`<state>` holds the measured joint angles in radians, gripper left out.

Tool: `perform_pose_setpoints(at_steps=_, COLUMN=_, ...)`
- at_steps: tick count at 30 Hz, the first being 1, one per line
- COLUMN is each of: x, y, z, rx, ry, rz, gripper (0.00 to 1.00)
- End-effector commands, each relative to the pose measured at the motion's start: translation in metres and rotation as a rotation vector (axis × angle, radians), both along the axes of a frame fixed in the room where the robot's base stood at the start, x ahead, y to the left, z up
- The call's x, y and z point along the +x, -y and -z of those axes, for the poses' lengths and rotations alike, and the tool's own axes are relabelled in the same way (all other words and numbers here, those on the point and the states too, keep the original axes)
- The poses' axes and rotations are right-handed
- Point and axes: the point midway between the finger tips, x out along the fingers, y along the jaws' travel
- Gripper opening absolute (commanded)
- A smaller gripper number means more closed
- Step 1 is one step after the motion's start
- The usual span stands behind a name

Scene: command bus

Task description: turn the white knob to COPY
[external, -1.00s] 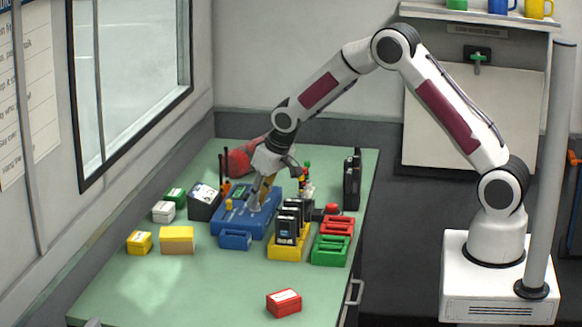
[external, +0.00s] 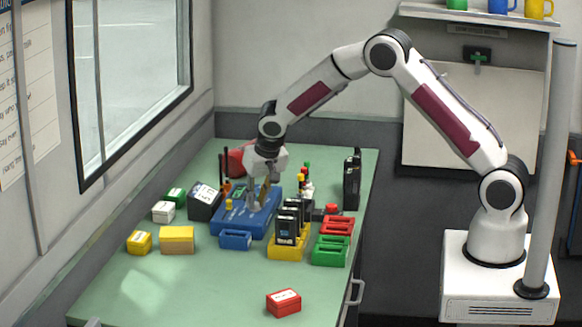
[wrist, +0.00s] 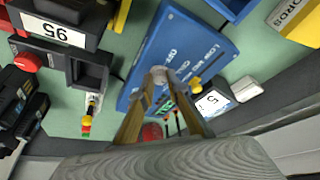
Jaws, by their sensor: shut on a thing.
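The blue console (external: 240,224) lies on the green table and carries printed labels. In the wrist view it also shows (wrist: 182,42), with the white knob (wrist: 159,72) on its face. My gripper (wrist: 160,84) is shut on the white knob, one finger on each side. In the external view my gripper (external: 259,198) points down onto the console and hides most of the knob. Lettering beside the knob is too small and oblique to tell which label it points to.
A yellow rack of black radios (external: 287,230) stands close at the right of the console. Red (external: 338,226) and green trays are beyond it. A dark box (external: 204,202) and small boxes are at left. The front table is mostly clear.

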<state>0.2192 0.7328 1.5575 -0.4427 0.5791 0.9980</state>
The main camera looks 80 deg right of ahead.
Motion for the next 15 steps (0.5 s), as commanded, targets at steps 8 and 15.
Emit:
perform_pose_setpoints(at_steps=8, x=0.0010, y=-0.0021, z=0.0016, rx=0.001, ry=-0.004, rz=0.156, gripper=0.00)
perform_pose_setpoints(at_steps=15, x=0.0025, y=-0.0031, z=0.0018, rx=0.001, ry=-0.004, rz=0.311, gripper=0.00)
